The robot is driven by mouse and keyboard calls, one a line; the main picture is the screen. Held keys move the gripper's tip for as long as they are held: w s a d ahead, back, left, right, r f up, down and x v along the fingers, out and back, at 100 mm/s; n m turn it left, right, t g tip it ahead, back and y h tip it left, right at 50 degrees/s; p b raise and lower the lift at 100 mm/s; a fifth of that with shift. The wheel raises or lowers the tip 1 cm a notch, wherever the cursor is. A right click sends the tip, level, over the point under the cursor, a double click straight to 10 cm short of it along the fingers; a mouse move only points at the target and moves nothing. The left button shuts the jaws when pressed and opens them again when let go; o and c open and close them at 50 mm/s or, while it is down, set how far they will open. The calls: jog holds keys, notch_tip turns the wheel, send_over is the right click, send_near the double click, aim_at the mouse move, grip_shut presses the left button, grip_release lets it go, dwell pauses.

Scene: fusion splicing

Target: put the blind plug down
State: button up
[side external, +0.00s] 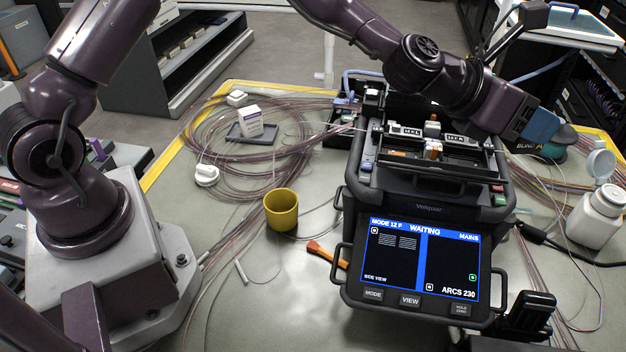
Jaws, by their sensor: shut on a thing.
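The blind plug (555,150) is a dark, rounded piece with part of the lettering "BLIND" showing, at the right of the splicer. My gripper (545,128), with blue at its end, reaches down to the right and is shut on the plug. The blue end covers part of the plug. The plug is close over the right-hand side of the table; I cannot tell whether it touches the surface.
The splicer (425,208) stands left of my gripper, its screen reading "WAITING". A white bottle with open lid (597,215) stands below right of the plug. Fiber coils lie around it. A yellow cup (281,211) and a brush (325,254) are left of the splicer.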

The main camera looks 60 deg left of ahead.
jog(key=w+a+r+n+t+y, duration=0.1)
jog(key=w+a+r, duration=0.25)
jog(key=a, duration=0.55)
jog(key=w+a+r+n+y, duration=0.15)
jog(key=w+a, duration=0.25)
jog(key=a, duration=0.4)
jog(key=s+a+f+n+y, duration=0.1)
jog(key=a+f, duration=0.2)
jog(key=a, duration=0.4)
jog(key=s+a+f+y, duration=0.1)
jog(key=a+f, duration=0.1)
jog(key=a, duration=0.6)
jog(key=s+a+f+n, duration=0.1)
jog(key=s+a+f, duration=0.7)
jog(key=s+f, duration=0.4)
jog(key=s+d+f, duration=0.1)
jog(key=s+f, duration=0.2)
jog(key=s, duration=0.1)
jog(key=s+d+f+n+y, duration=0.1)
jog(key=s+f, duration=0.3)
jog(key=s, duration=0.1)
jog(key=s+d+f+t+y, duration=0.1)
jog(key=s+f, duration=0.2)
jog(key=s, duration=0.1)
jog(key=shift+s+d+f, duration=0.1)
jog(key=shift+s+f, duration=0.1)
jog(key=shift+f, duration=2.3)
jog(key=o, duration=0.9)
jog(key=shift+o, duration=0.2)
